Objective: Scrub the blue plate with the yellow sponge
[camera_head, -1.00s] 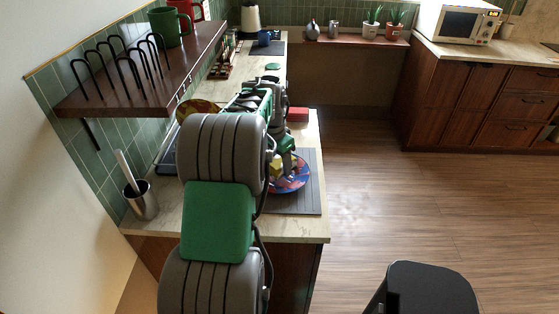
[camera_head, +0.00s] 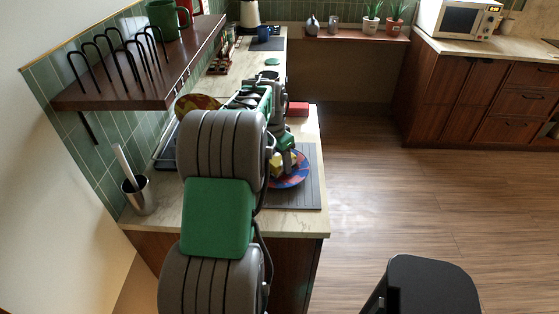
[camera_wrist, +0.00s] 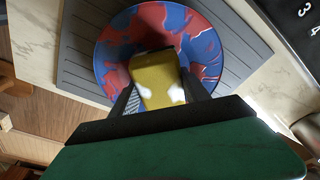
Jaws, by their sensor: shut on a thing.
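The blue plate (camera_wrist: 205,42), patterned with red swirls, lies on a grey ribbed mat. It also shows in the head view (camera_head: 292,180), partly hidden by my arm. The yellow sponge (camera_wrist: 155,80) is between the fingers of my gripper (camera_wrist: 160,92), which is shut on it. The sponge is over the middle of the plate in the wrist view. I cannot tell whether it touches the plate's surface. In the head view the sponge (camera_head: 277,165) shows as a small yellow patch at the plate's left side.
The grey mat (camera_head: 308,195) lies near the counter's right edge. A red block-like thing (camera_head: 298,109) is behind it. A steel holder with a white-handled tool (camera_head: 139,196) stands at left. A wall shelf with a black rack (camera_head: 120,60) overhangs the counter's left side.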

